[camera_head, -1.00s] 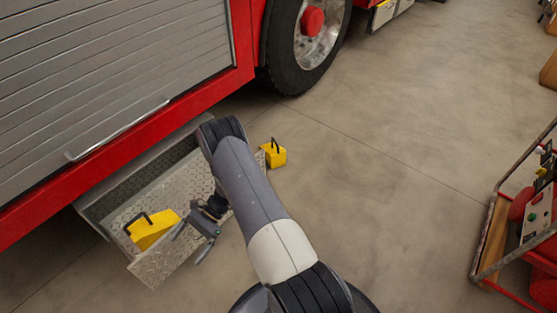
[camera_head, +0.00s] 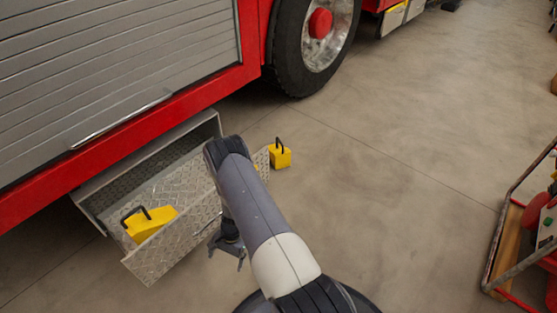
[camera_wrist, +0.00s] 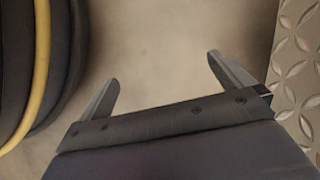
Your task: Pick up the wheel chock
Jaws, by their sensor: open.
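One yellow wheel chock (camera_head: 151,224) with a black handle lies in the open diamond-plate drawer (camera_head: 172,247) under the red truck. A second yellow chock (camera_head: 281,157) with a black handle stands on the floor just beyond the drawer's right end, partly behind my arm. My gripper (camera_head: 240,262) is low, outside the drawer's front panel and apart from both chocks. In the wrist view my gripper (camera_wrist: 165,78) is open and empty over bare floor, with the diamond plate (camera_wrist: 300,70) at the right edge. No chock shows there.
The red truck's side (camera_head: 130,139) and shutter stand over the drawer. A big wheel (camera_head: 318,45) is at the top. A red-framed cart (camera_head: 500,245) stands at the right. The floor (camera_head: 400,150) between is clear.

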